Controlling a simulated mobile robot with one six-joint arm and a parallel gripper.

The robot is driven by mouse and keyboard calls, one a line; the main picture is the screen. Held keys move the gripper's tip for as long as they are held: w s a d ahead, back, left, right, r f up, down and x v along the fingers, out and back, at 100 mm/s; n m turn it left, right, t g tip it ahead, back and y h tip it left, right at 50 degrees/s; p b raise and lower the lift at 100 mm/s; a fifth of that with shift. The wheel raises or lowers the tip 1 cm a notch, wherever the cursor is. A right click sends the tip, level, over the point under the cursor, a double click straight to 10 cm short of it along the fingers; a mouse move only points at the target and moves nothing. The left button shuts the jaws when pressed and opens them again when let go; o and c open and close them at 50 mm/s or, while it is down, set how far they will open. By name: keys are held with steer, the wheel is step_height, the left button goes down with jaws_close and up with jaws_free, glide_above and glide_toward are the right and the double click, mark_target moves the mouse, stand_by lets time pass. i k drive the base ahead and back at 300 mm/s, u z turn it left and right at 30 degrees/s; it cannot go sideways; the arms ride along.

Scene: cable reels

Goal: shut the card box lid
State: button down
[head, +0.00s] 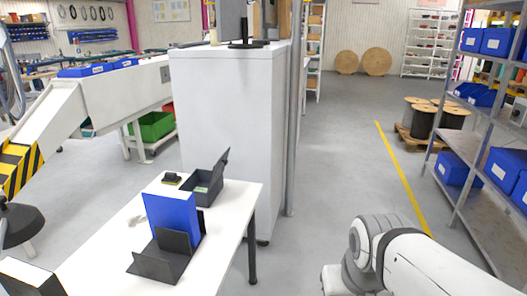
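What looks like the card box (205,190) is a small dark grey box near the far right end of the white table. Its lid (221,170) stands up and tilts outward along the box's right side, so the box is open at the top. Something small and greenish shows on or in the box; I cannot tell what. My arm reaches in at the bottom right, over the floor and well apart from the box. My gripper is not in view.
On the white table (115,240), a blue panel (172,213) on a dark stand (160,262) stands in front of the box. A small black item (172,178) lies behind. A tall white cabinet (225,105) stands beyond.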

mark_target(218, 169)
steer(key=z, duration=0.4)
steer(key=i, duration=2.05)
steer(key=u, duration=0.55)
steer(key=k, duration=0.75)
steer(key=u, duration=0.2)
steer(key=i, duration=0.75)
steer(key=z, duration=0.05)
